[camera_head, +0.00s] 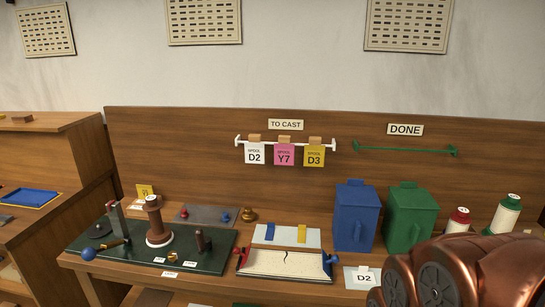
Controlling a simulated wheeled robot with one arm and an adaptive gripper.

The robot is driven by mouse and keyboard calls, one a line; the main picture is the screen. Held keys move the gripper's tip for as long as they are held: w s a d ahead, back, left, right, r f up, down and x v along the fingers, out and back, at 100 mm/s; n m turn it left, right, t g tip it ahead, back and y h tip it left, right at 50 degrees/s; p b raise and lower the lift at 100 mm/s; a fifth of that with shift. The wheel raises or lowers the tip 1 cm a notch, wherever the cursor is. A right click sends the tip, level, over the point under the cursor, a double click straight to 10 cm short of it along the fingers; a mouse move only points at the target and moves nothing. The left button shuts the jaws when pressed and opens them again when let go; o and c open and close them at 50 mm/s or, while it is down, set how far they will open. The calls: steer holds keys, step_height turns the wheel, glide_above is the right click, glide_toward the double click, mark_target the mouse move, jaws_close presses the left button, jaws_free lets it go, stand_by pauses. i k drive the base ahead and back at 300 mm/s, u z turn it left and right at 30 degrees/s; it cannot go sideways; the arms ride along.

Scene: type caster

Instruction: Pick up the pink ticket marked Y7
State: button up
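The pink ticket marked Y7 (284,156) hangs on the white rail (262,143) under the "TO CAST" sign. It hangs between a white ticket marked D2 (255,155) on its left and a yellow ticket marked D3 (315,156) on its right. A copper-coloured part of my own arm fills the lower right corner. My gripper's fingers are not in view, and nothing of mine touches the tickets.
Blue (356,217) and green (410,215) bins and spools stand to the right. The green "DONE" rail (405,149) is empty. The wall before the tickets looks clear.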

mark_target(284, 152)
steer(key=u, duration=0.1)
steer(key=i, duration=0.5)
steer(key=u, duration=0.55)
steer(key=k, duration=1.2)
steer(key=z, duration=0.35)
steer(key=i, duration=0.65)
steer(key=z, duration=0.55)
steer(key=i, duration=0.65)
steer(key=u, duration=0.85)
steer(key=i, duration=0.55)
steer(key=u, duration=0.6)
